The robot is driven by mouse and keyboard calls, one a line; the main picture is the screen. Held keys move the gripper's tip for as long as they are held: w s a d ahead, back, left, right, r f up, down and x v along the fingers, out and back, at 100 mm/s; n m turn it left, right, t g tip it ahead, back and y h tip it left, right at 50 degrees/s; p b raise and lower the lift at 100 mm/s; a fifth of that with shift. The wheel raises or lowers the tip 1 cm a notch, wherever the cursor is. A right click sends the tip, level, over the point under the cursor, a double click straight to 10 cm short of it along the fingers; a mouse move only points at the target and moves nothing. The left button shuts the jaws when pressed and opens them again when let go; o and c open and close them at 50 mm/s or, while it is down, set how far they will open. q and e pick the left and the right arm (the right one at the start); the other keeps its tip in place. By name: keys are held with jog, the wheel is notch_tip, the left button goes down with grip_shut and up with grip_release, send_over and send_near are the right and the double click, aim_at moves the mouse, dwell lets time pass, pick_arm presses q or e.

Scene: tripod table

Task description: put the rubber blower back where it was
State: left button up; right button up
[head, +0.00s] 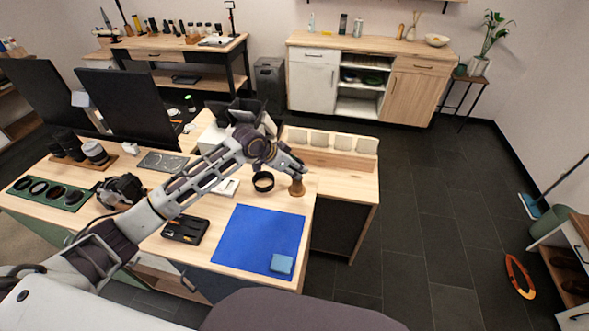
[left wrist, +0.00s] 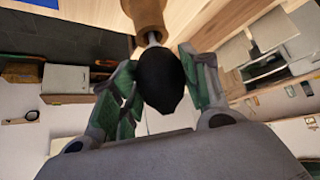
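The rubber blower (left wrist: 160,82) is a black bulb with a pale nozzle. In the left wrist view it sits between the green-padded fingers of my left gripper (left wrist: 160,78), which appear closed on both its sides. Its nozzle points at a brown wooden stand (left wrist: 146,15); I cannot tell whether the tip is in the stand or just over it. In the head view the stand (head: 297,188) is on the table near its right edge, right below my left gripper (head: 298,170). The gripper hides the bulb there. My right gripper is not in view.
A black ring (head: 263,182) stands close left of the stand. A blue mat (head: 255,235) with a light blue cloth (head: 281,264) lies in front. A wooden rack with pale blocks (head: 342,144) is behind right. Monitors, lenses and a camera (head: 122,190) fill the left.

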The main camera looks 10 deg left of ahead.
pick_arm(q)
jog(key=shift+f, duration=0.65)
jog(key=shift+f, duration=0.4)
jog(key=o, duration=0.6)
jog(key=shift+c, duration=0.2)
jog(key=shift+r, duration=0.5)
jog(key=v, duration=1.2)
jog(key=shift+b, duration=0.35)
jog(key=shift+f, duration=0.1)
